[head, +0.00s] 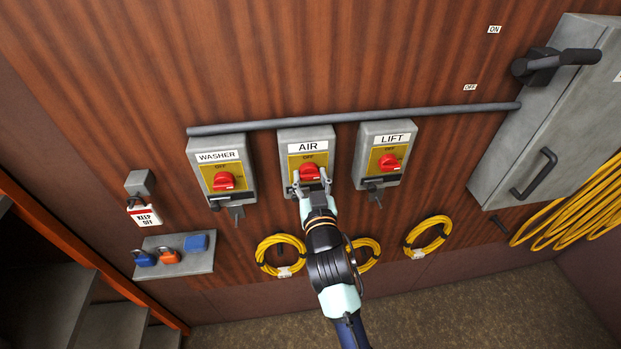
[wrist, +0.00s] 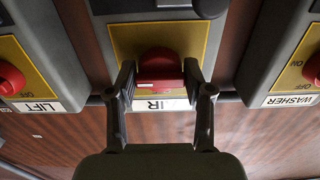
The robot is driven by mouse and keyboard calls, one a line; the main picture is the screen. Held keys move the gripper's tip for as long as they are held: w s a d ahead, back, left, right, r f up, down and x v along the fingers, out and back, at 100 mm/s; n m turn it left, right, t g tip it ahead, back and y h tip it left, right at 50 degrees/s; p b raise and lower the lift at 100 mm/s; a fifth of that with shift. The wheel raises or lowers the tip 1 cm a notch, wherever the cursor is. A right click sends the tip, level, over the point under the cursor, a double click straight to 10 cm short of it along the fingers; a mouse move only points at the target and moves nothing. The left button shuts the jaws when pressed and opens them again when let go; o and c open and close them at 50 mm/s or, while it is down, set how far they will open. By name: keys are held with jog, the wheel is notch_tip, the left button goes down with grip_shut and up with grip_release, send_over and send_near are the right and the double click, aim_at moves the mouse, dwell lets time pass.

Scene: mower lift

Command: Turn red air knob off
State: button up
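The red air knob (head: 309,171) sits on a yellow plate on the grey box labelled AIR (head: 307,135), the middle of three boxes on the wooden wall. In the wrist view the red air knob (wrist: 161,68) lies between my two fingers, its bar running across the picture. My gripper (head: 311,184) is at the lower part of the AIR box, its fingers spread on either side of the knob. In the wrist view my gripper (wrist: 161,80) has its fingertips close to the knob's sides; I cannot tell whether they touch it.
The WASHER box (head: 217,155) is on the left and the LIFT box (head: 389,140) on the right, each with a red knob. A grey pipe (head: 350,117) runs above. Yellow cable coils (head: 280,254) hang below. A lockout shelf (head: 175,255) is at lower left, a grey cabinet (head: 560,100) at right.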

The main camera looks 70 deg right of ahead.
jog(key=c, duration=0.5)
jog(key=shift+c, duration=0.2)
jog(key=shift+n, duration=0.3)
jog(key=n+p, duration=0.2)
jog(key=shift+r+n, duration=0.15)
jog(key=shift+n, duration=0.15)
jog(key=n+p, duration=0.2)
jog(key=n, duration=0.2)
jog(key=shift+p, duration=0.4)
jog(key=n+p, duration=0.4)
jog(key=n, duration=0.2)
jog(key=shift+s+r+n, duration=0.1)
jog(key=shift+r+n, duration=0.05)
jog(key=shift+n, duration=0.25)
jog(key=shift+n+p, duration=1.25)
jog(key=shift+n, duration=0.65)
jog(key=shift+f, duration=0.2)
